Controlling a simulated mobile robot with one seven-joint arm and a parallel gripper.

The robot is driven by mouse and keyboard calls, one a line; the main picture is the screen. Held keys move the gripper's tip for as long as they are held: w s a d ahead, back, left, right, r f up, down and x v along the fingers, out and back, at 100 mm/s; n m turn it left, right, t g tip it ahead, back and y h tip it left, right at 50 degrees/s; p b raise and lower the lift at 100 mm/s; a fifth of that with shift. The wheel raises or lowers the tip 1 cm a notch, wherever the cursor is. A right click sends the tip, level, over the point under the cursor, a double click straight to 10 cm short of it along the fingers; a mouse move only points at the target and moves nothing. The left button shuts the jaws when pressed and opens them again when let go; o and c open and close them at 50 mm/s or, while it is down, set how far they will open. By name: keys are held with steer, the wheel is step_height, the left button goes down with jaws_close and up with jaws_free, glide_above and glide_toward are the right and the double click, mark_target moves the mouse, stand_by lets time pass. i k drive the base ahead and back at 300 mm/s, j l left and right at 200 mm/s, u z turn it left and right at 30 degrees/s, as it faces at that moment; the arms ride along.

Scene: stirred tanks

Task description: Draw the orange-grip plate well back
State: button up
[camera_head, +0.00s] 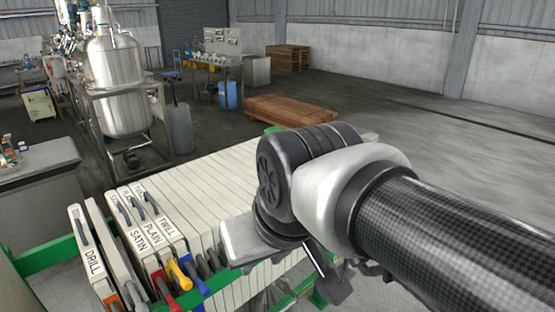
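The orange-grip plate (91,254) is labelled DRILL and stands upright at the left end of a row of white plates. Its orange grip (112,301) shows near the bottom edge of the picture. A gap separates it from the plates to its right at the near end. My gripper (332,284) is in front of the right part of the row, well to the right of the DRILL plate and apart from it. The arm hides much of the gripper, so its opening and anything between its fingers cannot be made out.
Plates labelled SATIN (138,240), PLAIN (153,232) and TWILL (166,226) stand close together, with red (163,284), yellow (180,273) and blue grips nearby. Blank white plates (210,185) continue rightward. A green frame (52,254) carries the row. Steel tanks stand behind; open floor lies right.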

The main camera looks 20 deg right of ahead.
mark_target(110, 296)
steer(key=z, duration=4.45)
steer(key=u, duration=1.5)
steer(key=k+u, duration=0.1)
steer(key=u, duration=0.3)
steer(key=k+u, duration=0.1)
steer(key=u, duration=0.3)
steer(key=k+j+u, duration=0.1)
steer(key=u, duration=0.3)
steer(key=k+j+u, duration=0.1)
steer(key=u, duration=0.3)
steer(key=k+j+u, duration=0.15)
steer(key=u, duration=0.15)
steer(key=k+j+u, duration=0.1)
steer(key=j+u, duration=0.5)
steer(key=k+j, duration=0.1)
steer(key=j, duration=0.25)
steer(key=k+j, duration=0.1)
steer(key=j, duration=0.65)
steer(key=k+u, duration=0.05)
